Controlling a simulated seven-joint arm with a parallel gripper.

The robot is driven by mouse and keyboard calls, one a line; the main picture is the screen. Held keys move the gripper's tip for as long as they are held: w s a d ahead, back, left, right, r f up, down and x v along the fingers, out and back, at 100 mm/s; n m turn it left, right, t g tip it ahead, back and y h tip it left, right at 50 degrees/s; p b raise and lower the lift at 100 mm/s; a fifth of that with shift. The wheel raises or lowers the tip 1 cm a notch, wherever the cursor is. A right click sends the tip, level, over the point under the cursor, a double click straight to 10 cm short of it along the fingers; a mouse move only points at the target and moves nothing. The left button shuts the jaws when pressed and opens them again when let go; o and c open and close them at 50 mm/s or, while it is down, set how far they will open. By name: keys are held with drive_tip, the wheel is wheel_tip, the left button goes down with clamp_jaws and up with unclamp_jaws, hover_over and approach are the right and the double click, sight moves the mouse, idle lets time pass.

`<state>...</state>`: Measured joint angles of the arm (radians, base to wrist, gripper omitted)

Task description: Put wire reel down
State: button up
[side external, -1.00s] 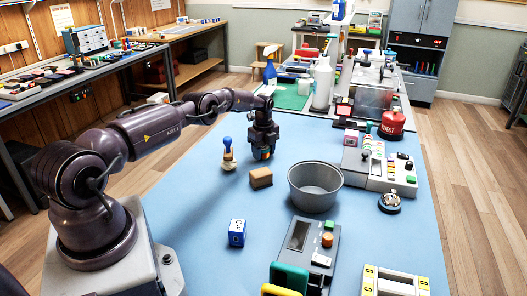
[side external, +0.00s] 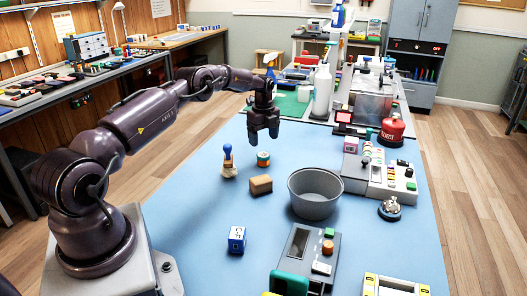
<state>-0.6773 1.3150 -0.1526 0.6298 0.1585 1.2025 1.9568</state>
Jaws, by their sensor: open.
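The wire reel (side external: 263,159), small with orange and green bands, stands on the blue table mat (side external: 200,215). It is behind the brown block (side external: 261,184) and to the right of the blue-knobbed stamp (side external: 228,160). My gripper (side external: 263,138) is open and empty, pointing down above the reel, with a visible gap between its fingertips and the reel.
A grey metal bowl (side external: 315,194) stands to the right of the block. A blue-and-white cube (side external: 237,239) and a grey device (side external: 306,250) are nearer the front. The mat left of the stamp is clear.

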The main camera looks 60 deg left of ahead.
sight(264, 155)
drive_tip(key=w+d+r+n+t, duration=0.1)
drive_tip(key=d+r+n, duration=0.1)
drive_tip(key=d+r, duration=0.5)
drive_tip(key=d+r+n, duration=0.1)
drive_tip(key=d+r, duration=0.3)
drive_tip(key=r, duration=0.7)
drive_tip(key=s+d+r+n+t+y, duration=0.1)
drive_tip(key=s+d+r+n, duration=0.35)
drive_tip(key=d+r, duration=0.5)
drive_tip(key=s+d+r+n+t, duration=0.2)
drive_tip(key=s+d+r+n, duration=0.1)
drive_tip(key=s+d, duration=0.65)
drive_tip(key=s+d+f+n, duration=0.2)
drive_tip(key=s, duration=0.5)
drive_tip(key=s+d+f+n+t+h, duration=0.1)
drive_tip(key=s+d+f+n, duration=0.1)
drive_tip(key=s, duration=0.5)
drive_tip(key=shift+s+d+n+t, duration=0.3)
drive_tip(key=shift+s+n, duration=0.1)
drive_tip(key=shift+n, duration=0.25)
